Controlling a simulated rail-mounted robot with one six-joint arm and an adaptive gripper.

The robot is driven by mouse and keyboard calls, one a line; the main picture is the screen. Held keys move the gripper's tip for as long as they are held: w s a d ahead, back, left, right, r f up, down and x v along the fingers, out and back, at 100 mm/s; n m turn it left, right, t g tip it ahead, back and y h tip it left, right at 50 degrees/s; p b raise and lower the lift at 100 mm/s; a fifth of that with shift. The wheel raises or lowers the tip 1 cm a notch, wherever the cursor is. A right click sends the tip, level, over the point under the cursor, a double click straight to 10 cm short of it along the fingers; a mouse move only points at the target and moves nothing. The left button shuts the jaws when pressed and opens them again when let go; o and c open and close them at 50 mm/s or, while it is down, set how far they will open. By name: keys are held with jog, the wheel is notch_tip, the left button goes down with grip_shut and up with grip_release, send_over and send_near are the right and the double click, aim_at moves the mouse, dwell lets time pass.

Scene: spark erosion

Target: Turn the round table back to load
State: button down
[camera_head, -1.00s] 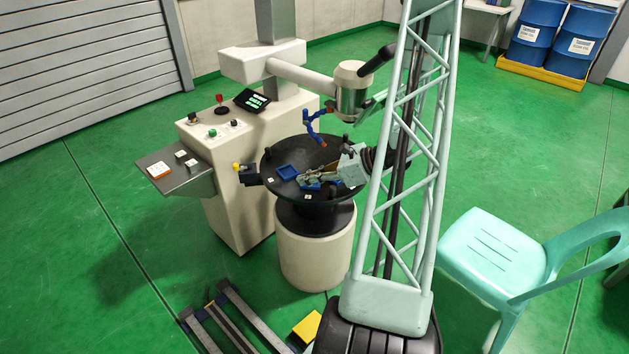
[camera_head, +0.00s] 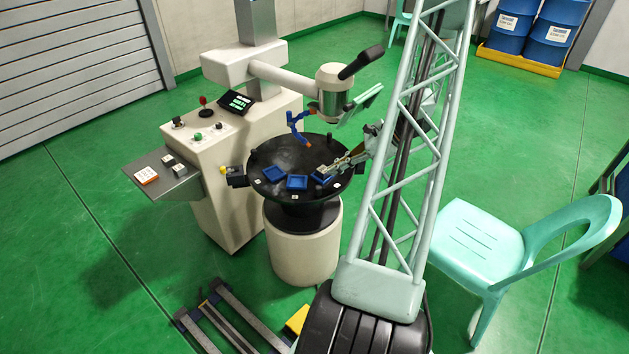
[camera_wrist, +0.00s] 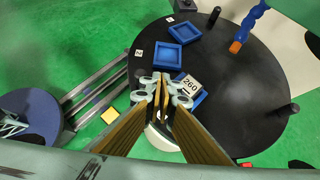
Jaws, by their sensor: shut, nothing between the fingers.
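The round table (camera_head: 285,148) is a black disc on a cream drum under the machine's head. Blue square trays sit near its front edge: a left one (camera_head: 275,174), a middle one (camera_head: 297,182) and a right one (camera_head: 317,178). Black pegs stand near its rim, including a right peg (camera_wrist: 285,109) in the wrist view. My gripper (camera_head: 333,167) is shut and empty, over the right front part of the table. In the wrist view its fingertips (camera_wrist: 163,80) are beside the tray holding a block marked 260 (camera_wrist: 190,86). Whether they touch anything is unclear.
A blue hose with an orange nozzle (camera_head: 307,143) hangs over the table. The machine head (camera_head: 333,90) is above. The control cabinet (camera_head: 225,180) stands left, a mint chair (camera_head: 480,240) right. Grey rails (camera_head: 225,325) lie on the floor in front.

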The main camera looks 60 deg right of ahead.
aim_at(289, 186)
jog(key=shift+w+f, duration=0.1)
jog(key=shift+b+x, duration=0.9)
jog(key=shift+x, duration=4)
jog(key=shift+a, duration=0.1)
jog(key=shift+w+a+b, duration=0.4)
jog(key=shift+w+a, duration=0.35)
jog(key=shift+w, duration=0.25)
jog(key=shift+w+a+b, duration=0.45)
jog(key=shift+w+a, duration=0.3)
jog(key=shift+w, duration=0.3)
jog(key=shift+w+a+b, duration=0.4)
jog(key=shift+w+a, duration=0.4)
jog(key=shift+w, duration=0.2)
jog(key=shift+s, duration=0.1)
